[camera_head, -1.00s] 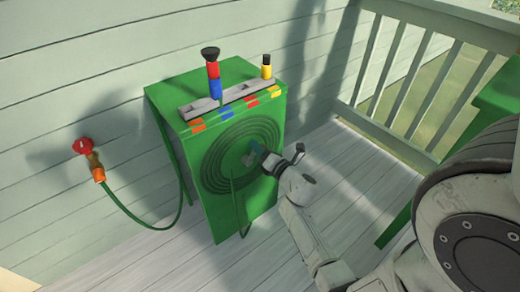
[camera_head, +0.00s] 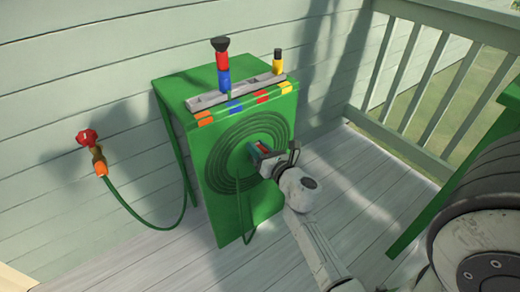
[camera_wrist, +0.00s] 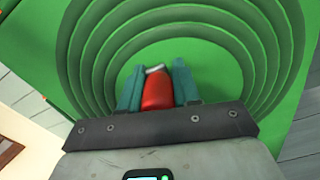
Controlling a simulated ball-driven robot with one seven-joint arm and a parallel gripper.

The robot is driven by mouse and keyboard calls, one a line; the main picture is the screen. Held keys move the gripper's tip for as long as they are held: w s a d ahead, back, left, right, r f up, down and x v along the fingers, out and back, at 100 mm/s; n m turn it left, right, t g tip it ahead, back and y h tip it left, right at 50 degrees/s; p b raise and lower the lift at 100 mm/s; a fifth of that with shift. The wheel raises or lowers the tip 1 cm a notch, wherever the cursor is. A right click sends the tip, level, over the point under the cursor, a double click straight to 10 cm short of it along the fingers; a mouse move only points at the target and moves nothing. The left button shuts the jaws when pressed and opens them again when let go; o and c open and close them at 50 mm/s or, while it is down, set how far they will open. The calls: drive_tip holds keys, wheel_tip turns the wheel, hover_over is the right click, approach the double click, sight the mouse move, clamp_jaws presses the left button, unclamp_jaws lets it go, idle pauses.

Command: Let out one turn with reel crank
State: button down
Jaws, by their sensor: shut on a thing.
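The green hose reel box (camera_head: 222,170) stands on the deck against the wall, with dark green rings of coiled hose (camera_head: 222,150) on its front. My gripper (camera_head: 256,150) is at the middle of the rings. In the wrist view, the teal fingers of my gripper (camera_wrist: 158,88) are shut on the red crank handle (camera_wrist: 158,90), one finger on each side. A pale tip shows at the handle's far end. The rest of the crank is hidden behind my gripper.
A red-handled tap (camera_head: 87,137) feeds a green hose at left.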

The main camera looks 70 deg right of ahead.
drive_tip(key=shift+w+a, duration=0.25)
drive_tip(key=shift+a, duration=0.1)
drive_tip(key=c, duration=1)
unclamp_jaws()
drive_tip(key=shift+o, duration=0.9)
drive_tip(key=shift+s+d, duration=0.1)
drive_tip(key=v, duration=1)
drive_tip(key=shift+s+b, duration=0.35)
drive_tip(key=shift+b, duration=0.1)
